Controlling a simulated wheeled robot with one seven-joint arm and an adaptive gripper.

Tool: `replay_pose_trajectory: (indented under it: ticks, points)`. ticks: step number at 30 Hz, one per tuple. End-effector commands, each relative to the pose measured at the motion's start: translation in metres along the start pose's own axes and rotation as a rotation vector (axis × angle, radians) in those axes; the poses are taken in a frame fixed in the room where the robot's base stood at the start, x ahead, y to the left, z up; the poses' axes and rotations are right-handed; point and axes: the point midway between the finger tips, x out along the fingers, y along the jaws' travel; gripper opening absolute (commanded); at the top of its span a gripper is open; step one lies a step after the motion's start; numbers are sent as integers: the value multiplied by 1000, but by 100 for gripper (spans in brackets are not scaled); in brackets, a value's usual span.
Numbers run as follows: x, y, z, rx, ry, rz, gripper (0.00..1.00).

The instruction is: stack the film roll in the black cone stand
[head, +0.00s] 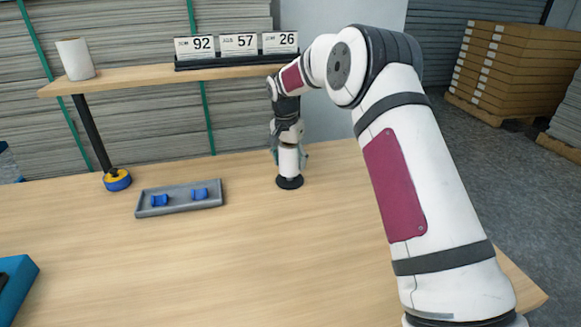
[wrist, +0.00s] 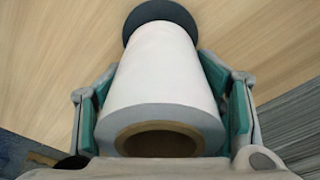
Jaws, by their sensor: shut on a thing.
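The film roll (head: 288,160) is a white cylinder with a brown core. It stands upright at the black stand (head: 289,183), a dark round base on the table. In the wrist view the film roll (wrist: 157,75) fills the middle with its open core end toward the camera, and the dark round base (wrist: 160,12) shows at its far end. My gripper (head: 289,150) is shut on the film roll near its upper part, with a green pad on each side (wrist: 163,107). The roll hides any cone inside it, and I cannot tell whether it rests fully on the base.
A grey tray (head: 180,207) with two blue pieces lies left of the stand. A blue and yellow tape roll (head: 117,180) sits by the shelf post. A wooden shelf (head: 140,78) holds a white cup-like roll (head: 75,59) and number cards (head: 239,44).

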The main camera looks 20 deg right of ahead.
Motion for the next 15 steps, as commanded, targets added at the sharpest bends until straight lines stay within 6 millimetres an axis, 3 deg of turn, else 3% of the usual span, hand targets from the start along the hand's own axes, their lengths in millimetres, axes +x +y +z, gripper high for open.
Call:
replay_pose_trajectory:
  ticks: [4,15]
  points:
    - [21,0,3,0,-1,0,27]
    - [25,0,4,0,1,-1,27]
